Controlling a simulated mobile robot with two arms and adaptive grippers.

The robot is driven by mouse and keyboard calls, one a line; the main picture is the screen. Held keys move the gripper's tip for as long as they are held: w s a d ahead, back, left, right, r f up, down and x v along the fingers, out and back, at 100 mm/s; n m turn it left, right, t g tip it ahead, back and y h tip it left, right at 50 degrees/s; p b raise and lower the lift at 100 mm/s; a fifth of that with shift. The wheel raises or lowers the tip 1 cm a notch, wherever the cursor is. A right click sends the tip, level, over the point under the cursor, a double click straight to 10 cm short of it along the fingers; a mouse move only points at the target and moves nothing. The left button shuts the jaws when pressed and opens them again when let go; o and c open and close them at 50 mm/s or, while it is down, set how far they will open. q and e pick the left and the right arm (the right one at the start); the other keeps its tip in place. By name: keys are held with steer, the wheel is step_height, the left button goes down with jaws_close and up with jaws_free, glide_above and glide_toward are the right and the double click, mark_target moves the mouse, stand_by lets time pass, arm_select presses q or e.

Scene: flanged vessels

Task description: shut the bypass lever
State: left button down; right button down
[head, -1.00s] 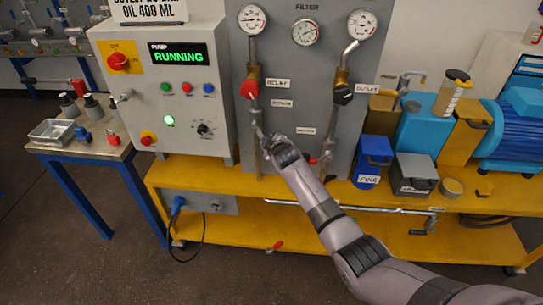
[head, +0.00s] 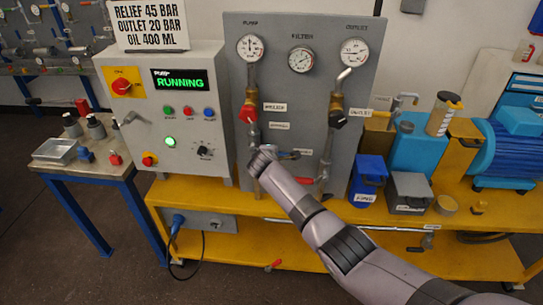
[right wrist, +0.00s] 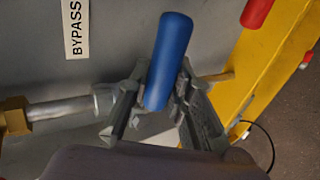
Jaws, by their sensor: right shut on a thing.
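The bypass lever's blue handle (right wrist: 170,60) lies between the fingers of my right gripper (right wrist: 160,88) in the right wrist view. The gripper is shut on it. The handle's upper part sticks out past the fingertips. A white BYPASS label (right wrist: 76,28) is on the grey panel to its left. In the head view my right gripper (head: 262,158) is at the lower left of the gauge panel, below the red relief knob (head: 249,113). A small blue part (head: 287,154) shows just right of it. The lever's pivot is mostly hidden. My left gripper is not in view.
A red handle (head: 304,180) is right of my arm; a red handle (right wrist: 257,12) also shows in the right wrist view. A control box reading RUNNING (head: 180,115) stands left. Blue and grey containers (head: 368,180) stand right on the yellow bench (head: 230,201).

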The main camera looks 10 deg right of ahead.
steer(key=shift+r, duration=0.1)
steer(key=c, duration=1.4)
jaws_free()
steer(key=shift+s, duration=0.1)
steer(key=v, duration=1.1)
steer(key=shift+s+a+r, duration=0.2)
steer(key=shift+s+r, duration=0.05)
steer(key=shift+s, duration=0.05)
